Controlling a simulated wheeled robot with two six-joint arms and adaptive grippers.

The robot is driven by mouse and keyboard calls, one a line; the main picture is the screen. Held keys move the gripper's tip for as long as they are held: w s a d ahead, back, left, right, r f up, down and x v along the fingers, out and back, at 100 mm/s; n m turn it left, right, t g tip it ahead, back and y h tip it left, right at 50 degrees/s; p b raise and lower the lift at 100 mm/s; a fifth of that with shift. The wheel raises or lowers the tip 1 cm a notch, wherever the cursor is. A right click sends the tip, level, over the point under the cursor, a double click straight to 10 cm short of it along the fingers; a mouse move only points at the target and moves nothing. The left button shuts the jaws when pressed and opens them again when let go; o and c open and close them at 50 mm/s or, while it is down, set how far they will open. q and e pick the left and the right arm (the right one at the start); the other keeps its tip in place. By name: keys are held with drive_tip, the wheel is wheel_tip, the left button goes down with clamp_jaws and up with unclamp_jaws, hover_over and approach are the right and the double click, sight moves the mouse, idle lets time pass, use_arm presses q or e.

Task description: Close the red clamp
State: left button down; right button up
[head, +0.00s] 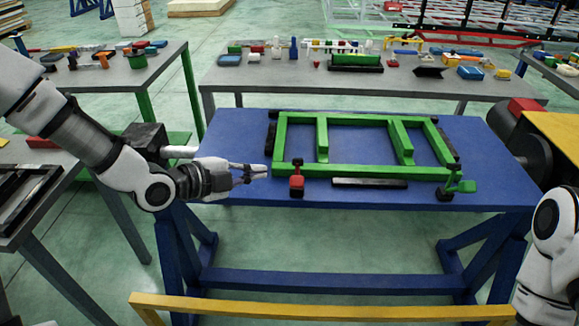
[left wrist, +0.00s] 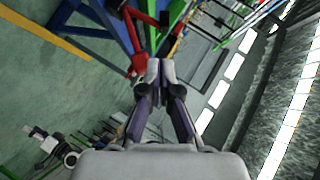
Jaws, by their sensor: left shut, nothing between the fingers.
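The red clamp (head: 297,182) is at the front left corner of the green chassis frame (head: 350,170), at the front of the blue table. Red parts of the clamp (left wrist: 137,45) also show just beyond my fingertips in the left wrist view. My left gripper (head: 264,172) is left of the clamp, with a small gap between them in the head view. Its fingers (left wrist: 160,66) are together and empty. Whether a fingertip touches the clamp I cannot tell. Of my right arm only a link shows at the right edge; its gripper is out of view.
A green clamp (head: 458,187) sits at the frame's front right corner. A black bar (head: 370,183) lies along the blue table's (head: 240,212) front. Grey tables with parts stand behind (head: 290,78) and at the left (head: 105,79). A yellow rail (head: 320,308) crosses the foreground.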

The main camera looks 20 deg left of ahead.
sight(297, 181)
use_arm(q)
drive_tip(key=p+x, duration=0.2)
drive_tip(key=x, duration=0.7)
drive_tip(key=shift+w+d, duration=0.25)
drive_tip(key=shift+d, duration=0.15)
drive_tip(key=shift+f, duration=0.15)
